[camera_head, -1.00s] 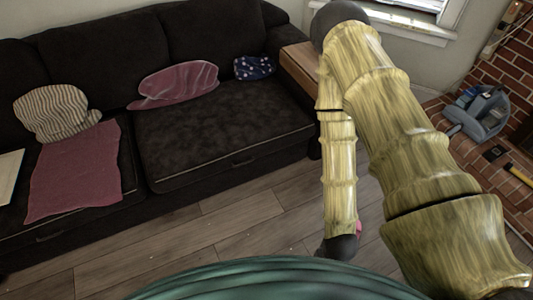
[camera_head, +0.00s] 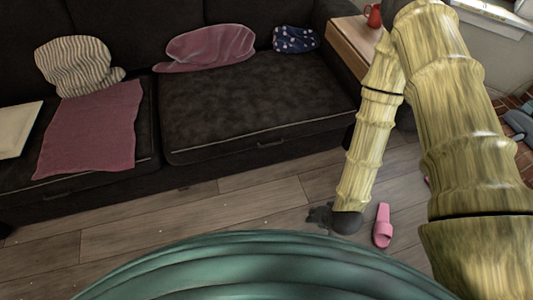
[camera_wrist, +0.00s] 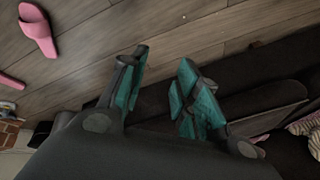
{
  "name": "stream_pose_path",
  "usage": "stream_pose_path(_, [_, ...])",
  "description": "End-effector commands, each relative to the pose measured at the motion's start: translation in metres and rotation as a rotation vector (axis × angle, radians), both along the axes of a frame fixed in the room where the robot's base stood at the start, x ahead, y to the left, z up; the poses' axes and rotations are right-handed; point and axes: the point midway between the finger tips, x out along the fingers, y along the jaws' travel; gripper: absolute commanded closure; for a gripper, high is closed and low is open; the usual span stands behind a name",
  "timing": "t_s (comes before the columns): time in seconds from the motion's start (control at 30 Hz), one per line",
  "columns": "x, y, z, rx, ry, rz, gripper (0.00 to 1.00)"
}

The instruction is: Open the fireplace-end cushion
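The dark sofa spans the head view. Its right-hand seat cushion (camera_head: 245,100), at the end towards the brick corner, lies flat and down, with a small dark handle (camera_head: 270,143) on the front below it. My gripper (camera_head: 320,215) hangs low over the floor in front of that seat, partly hidden by my arm, and apart from the sofa. In the wrist view its teal fingers (camera_wrist: 162,62) are spread with nothing between them. The sofa front (camera_wrist: 250,100) shows dark to their right; the handle cannot be made out there.
A maroon pillow (camera_head: 208,47) and a navy dotted pillow (camera_head: 296,39) rest on the right-hand seat. A striped pillow (camera_head: 75,66) and maroon cloth (camera_head: 88,130) are on the left seat. A wooden side table (camera_head: 352,45) holds a red jug (camera_head: 373,15). A pink slipper (camera_head: 382,226) lies on the floor.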

Motion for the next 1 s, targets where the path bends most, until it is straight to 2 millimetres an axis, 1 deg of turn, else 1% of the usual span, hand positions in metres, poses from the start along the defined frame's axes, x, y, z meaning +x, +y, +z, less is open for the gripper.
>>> stream_pose_path(0.03, [0.014,0.007,-0.021,0.024,-0.032,-0.026,0.68])
stream_pose_path(0.2, [0.057,0.03,-0.045,0.117,-0.134,-0.12,0.68])
stream_pose_path(0.4, [0.105,0.057,-0.068,0.239,-0.246,-0.227,0.68])
stream_pose_path(0.7, [0.173,0.093,-0.09,0.453,-0.402,-0.38,0.68])
stream_pose_path(1.0, [0.233,0.124,-0.1,0.697,-0.535,-0.514,0.68])
